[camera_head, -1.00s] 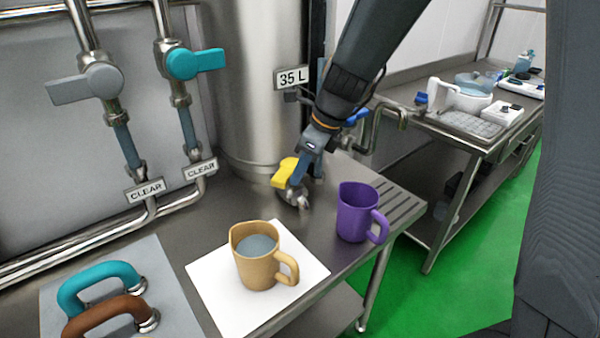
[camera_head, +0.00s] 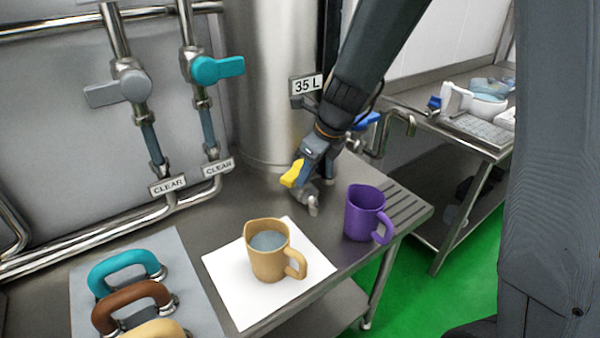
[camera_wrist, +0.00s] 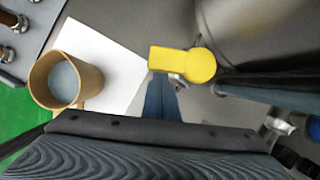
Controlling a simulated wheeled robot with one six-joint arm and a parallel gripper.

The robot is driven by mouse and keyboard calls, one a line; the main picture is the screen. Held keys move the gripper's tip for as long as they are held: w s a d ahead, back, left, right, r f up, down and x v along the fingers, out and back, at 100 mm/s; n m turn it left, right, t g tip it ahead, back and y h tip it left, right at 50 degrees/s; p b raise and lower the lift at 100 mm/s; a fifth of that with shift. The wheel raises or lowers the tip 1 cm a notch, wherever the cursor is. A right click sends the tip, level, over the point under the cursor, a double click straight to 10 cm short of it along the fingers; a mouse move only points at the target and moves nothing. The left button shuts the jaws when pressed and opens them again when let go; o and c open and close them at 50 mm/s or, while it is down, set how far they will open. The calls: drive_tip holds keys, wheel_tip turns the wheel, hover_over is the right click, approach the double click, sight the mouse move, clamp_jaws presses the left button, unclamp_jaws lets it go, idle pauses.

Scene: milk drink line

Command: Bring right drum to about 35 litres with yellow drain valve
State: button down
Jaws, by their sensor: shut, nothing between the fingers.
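The steel drum (camera_head: 262,95) stands at the back of the bench. A "35 L" plate (camera_head: 306,85) shows at its right side. The yellow drain valve handle (camera_head: 292,174) sits low in front of the drum, above a small metal spout (camera_head: 312,203). In the wrist view the yellow handle (camera_wrist: 180,64) lies sideways, its flat end pointing left. My gripper (camera_head: 308,168) is shut and empty, close beside the handle; its fingers (camera_wrist: 161,92) show just below the handle's flat end. I cannot tell whether they touch. The drum's liquid level is not visible.
A tan mug (camera_head: 268,262) with liquid stands on a white sheet (camera_head: 232,285). A purple mug (camera_head: 362,215) stands right of the spout. Teal (camera_head: 217,68) and grey (camera_head: 118,92) valves are on pipes at left. Coloured handles (camera_head: 125,270) lie front left. A blue handle (camera_head: 365,121) is behind my arm.

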drive_tip(key=shift+w+a+p, duration=0.25)
drive_tip(key=shift+a+p, duration=0.85)
drive_tip(key=shift+p, duration=0.5)
drive_tip(key=shift+a, duration=0.1)
